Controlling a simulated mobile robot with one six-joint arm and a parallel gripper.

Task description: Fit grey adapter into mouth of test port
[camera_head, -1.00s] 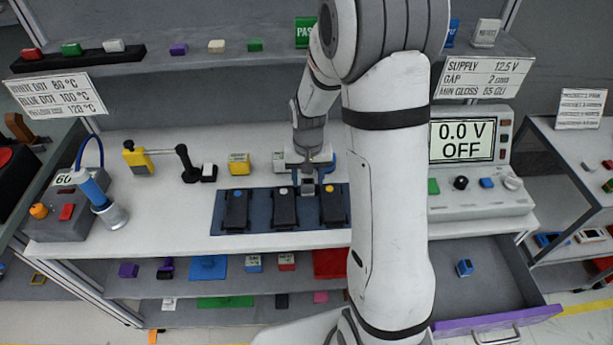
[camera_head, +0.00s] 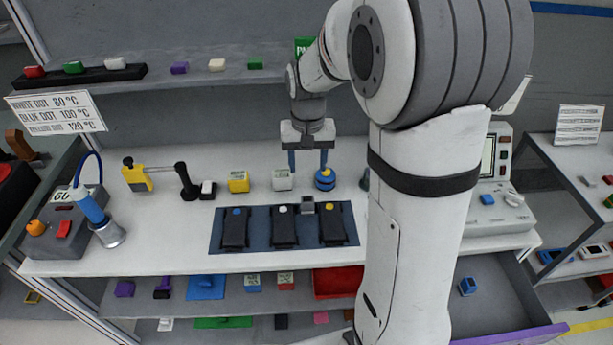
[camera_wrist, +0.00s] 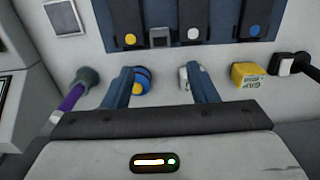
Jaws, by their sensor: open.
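A small grey square piece (camera_head: 307,207) with a darker face sits at the back edge of the dark blue mat (camera_head: 264,241), between the middle and right black modules. It also shows in the wrist view (camera_wrist: 160,37). I take it to be the adapter or the test port; I cannot tell which, or whether one is seated in the other. My gripper (camera_head: 307,166) is open and empty, pointing down above the bench behind the mat. In the wrist view its blue fingers (camera_wrist: 160,86) are wide apart, clear of the grey piece.
A blue-and-yellow round item (camera_head: 325,180), a pale block (camera_head: 282,180) and a yellow block (camera_head: 238,181) stand behind the mat, near my fingers. The black modules (camera_head: 284,229) lie on it. A shelf (camera_head: 200,78) runs above. The drawer (camera_head: 497,300) is open at right.

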